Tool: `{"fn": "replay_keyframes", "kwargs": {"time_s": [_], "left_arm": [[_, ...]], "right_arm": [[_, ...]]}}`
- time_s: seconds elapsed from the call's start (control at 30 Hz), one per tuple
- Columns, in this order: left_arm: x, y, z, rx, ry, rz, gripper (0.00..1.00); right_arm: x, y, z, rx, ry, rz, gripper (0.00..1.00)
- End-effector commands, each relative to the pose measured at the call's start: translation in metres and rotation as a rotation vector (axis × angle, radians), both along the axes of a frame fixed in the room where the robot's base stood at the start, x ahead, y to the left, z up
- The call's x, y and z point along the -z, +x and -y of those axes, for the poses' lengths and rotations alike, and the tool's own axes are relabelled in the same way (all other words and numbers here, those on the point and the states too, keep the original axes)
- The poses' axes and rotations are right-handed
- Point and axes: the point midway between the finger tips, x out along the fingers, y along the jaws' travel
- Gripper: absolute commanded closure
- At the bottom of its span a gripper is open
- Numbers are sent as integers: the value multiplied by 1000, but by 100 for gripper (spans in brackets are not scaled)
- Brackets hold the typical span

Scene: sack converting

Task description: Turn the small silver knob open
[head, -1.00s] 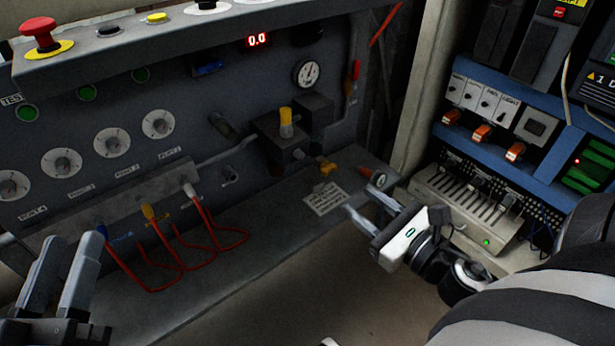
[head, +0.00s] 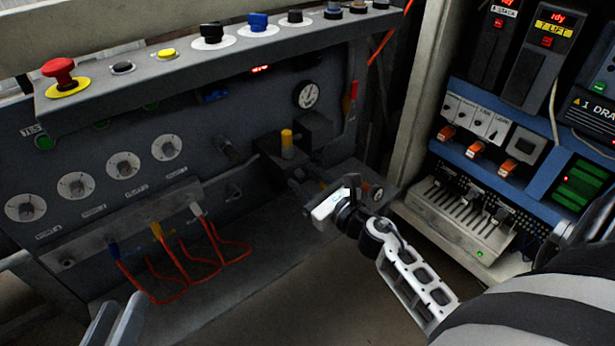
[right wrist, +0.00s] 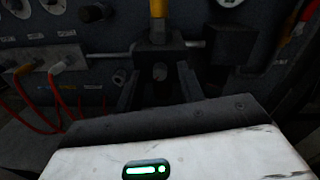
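A small silver-grey round knob (right wrist: 160,72) sits on the front of a dark valve block (right wrist: 150,52), below a yellow-topped stem (right wrist: 159,20). I cannot tell for sure which one the task names. My right gripper (head: 300,187) is open before the block; in the right wrist view its fingers (right wrist: 158,88) are apart, with the block's knob between them, not visibly gripped. My left gripper (head: 116,322) is open and empty at the lower left, partly cut off.
Red cables (head: 185,270) loop from a sloped ledge at left. A round gauge (head: 306,95) is above the block. A slotted grey unit (head: 455,220) stands at right. The shelf (head: 250,265) before the panel is mostly clear.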

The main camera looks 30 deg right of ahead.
Motion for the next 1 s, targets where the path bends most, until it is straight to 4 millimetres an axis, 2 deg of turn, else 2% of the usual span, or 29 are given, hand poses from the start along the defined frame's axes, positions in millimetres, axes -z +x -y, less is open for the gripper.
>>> {"fn": "replay_keyframes", "kwargs": {"time_s": [0.27, 0.37, 0.4, 0.43, 0.77, 1.0], "left_arm": [[1, 0, 0, 0, 2, -1, 64], [1, 0, 0, 0, 2, -1, 64], [1, 0, 0, 0, 3, -2, 64], [1, 0, 0, 0, 3, -2, 64], [2, 0, 0, 0, 2, -4, 64], [2, 0, 0, 1, 4, -4, 64]], "right_arm": [[0, 2, 0, 0, 0, 0, 62], [0, 1, 0, 0, 0, 0, 87], [0, 1, 0, 0, 0, 1, 98], [0, 1, 0, 0, 0, 1, 100], [0, 1, 0, -1, 27, -1, 100], [0, 1, 0, -1, 147, -11, 100]]}}
